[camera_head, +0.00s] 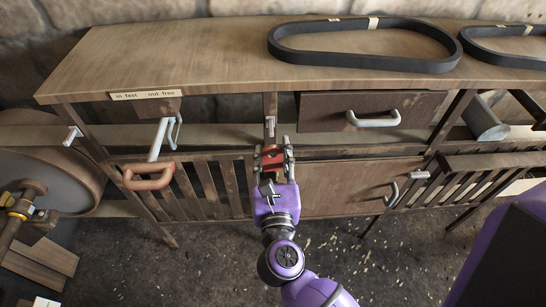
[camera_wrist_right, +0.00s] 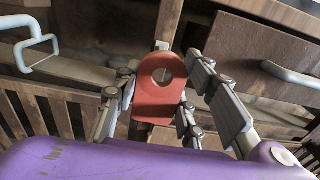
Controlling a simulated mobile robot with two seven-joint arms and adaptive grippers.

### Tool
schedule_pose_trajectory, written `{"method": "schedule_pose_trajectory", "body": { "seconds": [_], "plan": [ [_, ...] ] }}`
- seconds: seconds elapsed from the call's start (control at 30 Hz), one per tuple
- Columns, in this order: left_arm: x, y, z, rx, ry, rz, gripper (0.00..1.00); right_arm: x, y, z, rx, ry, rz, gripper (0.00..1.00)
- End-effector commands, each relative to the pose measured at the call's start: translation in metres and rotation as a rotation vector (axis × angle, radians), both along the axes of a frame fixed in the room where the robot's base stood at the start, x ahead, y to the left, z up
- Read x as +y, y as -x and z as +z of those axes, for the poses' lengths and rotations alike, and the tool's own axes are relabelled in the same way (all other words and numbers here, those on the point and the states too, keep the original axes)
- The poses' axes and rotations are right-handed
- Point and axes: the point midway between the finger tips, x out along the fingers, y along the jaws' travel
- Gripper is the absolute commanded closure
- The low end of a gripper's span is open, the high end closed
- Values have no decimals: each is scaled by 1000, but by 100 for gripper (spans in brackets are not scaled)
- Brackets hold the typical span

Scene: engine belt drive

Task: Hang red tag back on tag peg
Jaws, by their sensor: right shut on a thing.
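The red tag (camera_head: 272,160) is a flat piece with a rounded end. Its round hole shows clearly in the wrist view, where the tag (camera_wrist_right: 160,99) stands with the hole at the top. My right gripper (camera_head: 273,150) is shut on the tag, with a finger on each side. A small pale peg (camera_head: 270,124) sits on the upright post of the bench, just beyond the tag. In the wrist view the peg (camera_wrist_right: 162,46) shows just above the tag's rounded edge, and I cannot tell whether they touch. My left gripper is not in view.
The wooden bench (camera_head: 200,60) carries black belts (camera_head: 365,65) on top. A drawer with a pale handle (camera_head: 373,119) is right of the post. A lever with a reddish grip (camera_head: 148,177) sticks out at left. A large wheel (camera_head: 45,170) stands farther left.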

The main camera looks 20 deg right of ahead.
Motion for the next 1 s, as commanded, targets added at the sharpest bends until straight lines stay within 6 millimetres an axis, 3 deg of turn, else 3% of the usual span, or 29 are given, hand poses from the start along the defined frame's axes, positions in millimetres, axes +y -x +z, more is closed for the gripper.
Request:
{"method": "schedule_pose_trajectory", "body": {
  "seconds": [1.0],
  "plan": [
    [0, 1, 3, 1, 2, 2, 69, -17, -59, -4, -1, 2, 1, 80]
  ]
}}
